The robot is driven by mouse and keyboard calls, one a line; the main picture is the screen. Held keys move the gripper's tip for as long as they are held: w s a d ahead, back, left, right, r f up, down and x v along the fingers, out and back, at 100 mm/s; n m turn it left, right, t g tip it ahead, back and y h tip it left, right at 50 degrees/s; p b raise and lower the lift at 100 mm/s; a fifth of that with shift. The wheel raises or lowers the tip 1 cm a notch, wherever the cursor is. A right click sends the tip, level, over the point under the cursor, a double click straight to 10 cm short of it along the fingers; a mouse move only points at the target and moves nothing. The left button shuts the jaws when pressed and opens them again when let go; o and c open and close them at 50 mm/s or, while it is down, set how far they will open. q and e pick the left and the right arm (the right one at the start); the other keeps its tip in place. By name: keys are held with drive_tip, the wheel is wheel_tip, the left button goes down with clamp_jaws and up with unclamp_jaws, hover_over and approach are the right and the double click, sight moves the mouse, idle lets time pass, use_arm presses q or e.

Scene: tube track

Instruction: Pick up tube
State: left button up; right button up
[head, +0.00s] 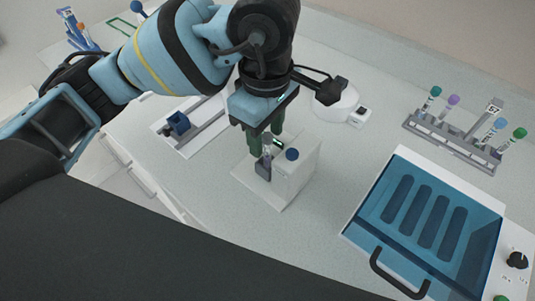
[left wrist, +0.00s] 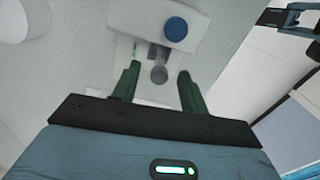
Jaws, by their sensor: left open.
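My left gripper (head: 266,143) points down over a small white device (head: 296,172) with a blue knob (head: 292,154). Its green fingers are apart. A small tube (head: 267,154) appears to stand in the device's dark holder, just under the fingertips. In the left wrist view, a grey round top (left wrist: 158,74), likely the tube's, lies between the open fingers (left wrist: 159,82), with room on both sides. The blue knob (left wrist: 175,28) is just beyond it. The tube's lower part is hidden. My right gripper is not in view.
A grey rack (head: 455,138) with several capped tubes stands at the right. A blue-lidded box (head: 425,225) with a black handle is in front of it. A white round device (head: 335,103) stands behind my gripper. A plate with a blue holder (head: 178,124) lies to the left.

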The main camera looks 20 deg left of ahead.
sight(267, 148)
use_arm(q)
drive_tip(key=shift+f, duration=2.25)
drive_tip(key=c, duration=0.8)
